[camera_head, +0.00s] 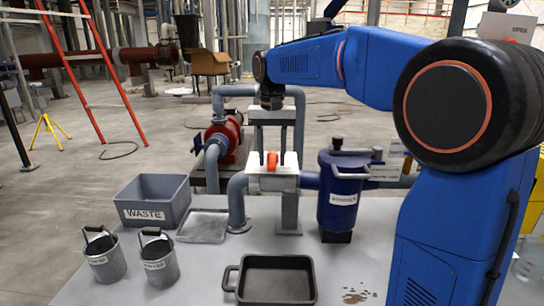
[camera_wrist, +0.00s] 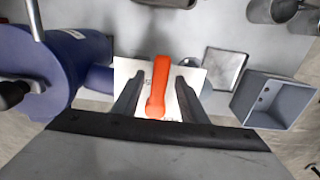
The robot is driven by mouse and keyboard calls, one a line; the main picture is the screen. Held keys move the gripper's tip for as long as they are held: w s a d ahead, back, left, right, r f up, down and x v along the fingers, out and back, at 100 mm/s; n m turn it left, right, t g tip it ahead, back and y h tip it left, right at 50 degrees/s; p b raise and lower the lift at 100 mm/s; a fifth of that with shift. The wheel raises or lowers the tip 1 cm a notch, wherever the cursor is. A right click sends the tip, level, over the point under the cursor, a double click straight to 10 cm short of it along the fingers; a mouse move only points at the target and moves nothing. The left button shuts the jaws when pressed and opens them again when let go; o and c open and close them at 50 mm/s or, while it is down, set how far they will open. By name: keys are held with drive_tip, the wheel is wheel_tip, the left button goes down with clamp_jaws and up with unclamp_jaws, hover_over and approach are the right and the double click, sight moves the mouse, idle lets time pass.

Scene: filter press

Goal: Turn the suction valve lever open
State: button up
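The suction valve lever is a short orange handle (camera_head: 271,163) on a white valve block (camera_head: 285,181) in the pipe run behind the table's middle. In the wrist view the lever (camera_wrist: 157,88) stands out against the white block (camera_wrist: 128,70). My gripper (camera_head: 272,152) is directly above the block, pointing down. In the wrist view its two fingers (camera_wrist: 157,80) are apart, one on each side of the lever, with gaps between them and it. It is open and empty. Whether the fingertips reach down beside the lever is hard to tell.
A blue strainer pot (camera_head: 341,192) stands right of the valve, close to my gripper. A red pump (camera_head: 222,140) and grey pipes are behind it.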

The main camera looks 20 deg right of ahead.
clamp_jaws()
drive_tip(key=shift+a+m, duration=0.15)
drive_tip(key=shift+m, duration=0.15)
drive_tip(key=w+a+m, duration=0.1)
drive_tip(key=m, duration=0.3)
drive_tip(key=w+a+m, duration=0.1)
drive_tip(key=w+m, duration=0.1)
drive_tip(key=m, duration=0.2)
drive_tip(key=w+a+m, duration=0.2)
drive_tip(key=m, duration=0.2)
drive_tip(key=shift+w, duration=0.1)
drive_tip(key=shift+w+d+m, duration=0.1)
drive_tip(key=shift+w+m, duration=0.55)
drive_tip(key=shift+m, duration=0.7)
drive_tip(key=shift+w+d+m, duration=0.1)
drive_tip(key=shift+w+m, duration=0.55)
drive_tip(key=shift+m, duration=0.7)
